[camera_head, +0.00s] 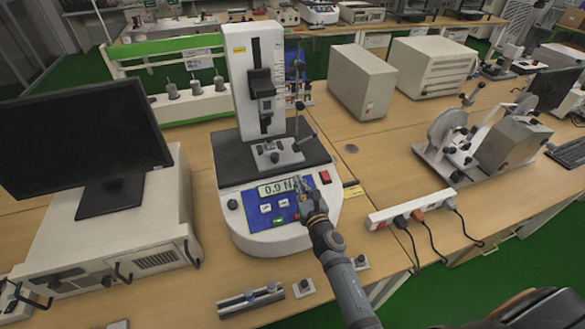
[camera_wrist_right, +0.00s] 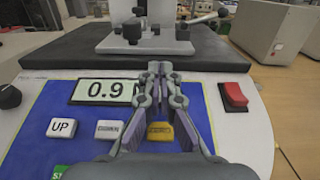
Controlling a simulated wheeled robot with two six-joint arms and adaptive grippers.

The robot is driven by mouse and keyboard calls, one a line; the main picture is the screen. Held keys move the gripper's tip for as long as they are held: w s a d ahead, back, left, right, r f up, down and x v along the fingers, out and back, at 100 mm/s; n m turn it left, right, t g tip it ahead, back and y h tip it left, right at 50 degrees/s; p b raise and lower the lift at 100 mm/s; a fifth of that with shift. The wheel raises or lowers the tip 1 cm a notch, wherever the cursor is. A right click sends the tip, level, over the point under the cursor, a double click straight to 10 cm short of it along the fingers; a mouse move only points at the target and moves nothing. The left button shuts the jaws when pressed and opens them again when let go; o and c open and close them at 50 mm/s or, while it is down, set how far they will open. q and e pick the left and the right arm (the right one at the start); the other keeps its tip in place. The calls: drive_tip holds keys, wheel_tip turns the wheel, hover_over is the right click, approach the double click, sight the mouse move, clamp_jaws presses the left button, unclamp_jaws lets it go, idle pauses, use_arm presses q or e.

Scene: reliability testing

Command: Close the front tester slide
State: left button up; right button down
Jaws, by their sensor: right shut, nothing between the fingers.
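The white tester (camera_head: 237,55) stands upright on the table, with a dark carriage (camera_head: 262,84) on its column. Its blue front panel (camera_head: 290,212) has a display (camera_head: 278,188) and buttons, with a red switch (camera_wrist_right: 233,95) to the right in the wrist view. My right gripper (camera_head: 299,184) is shut and empty, its tips over the panel beside the display; it also shows in the wrist view (camera_wrist_right: 161,70). Whether it touches the panel I cannot tell. A small rail with a slider (camera_head: 250,298) lies at the table's front edge. My left gripper is not in view.
A monitor (camera_head: 85,135) on a beige case stands left of the tester. A power strip (camera_head: 410,209) with cables lies to the right, near a wheeled device (camera_head: 500,140). Beige boxes (camera_head: 362,82) stand behind. Some table right of the tester is clear.

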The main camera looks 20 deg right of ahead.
sight(290, 163)
drive_tip(key=w, duration=0.4)
drive_tip(key=shift+w+d, duration=0.1)
drive_tip(key=shift+w, duration=0.3)
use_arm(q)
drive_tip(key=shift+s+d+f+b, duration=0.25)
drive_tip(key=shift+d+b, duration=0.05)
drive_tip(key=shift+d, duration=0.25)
use_arm(e)
drive_tip(key=shift+w, duration=0.7)
drive_tip(key=shift+w, duration=0.1)
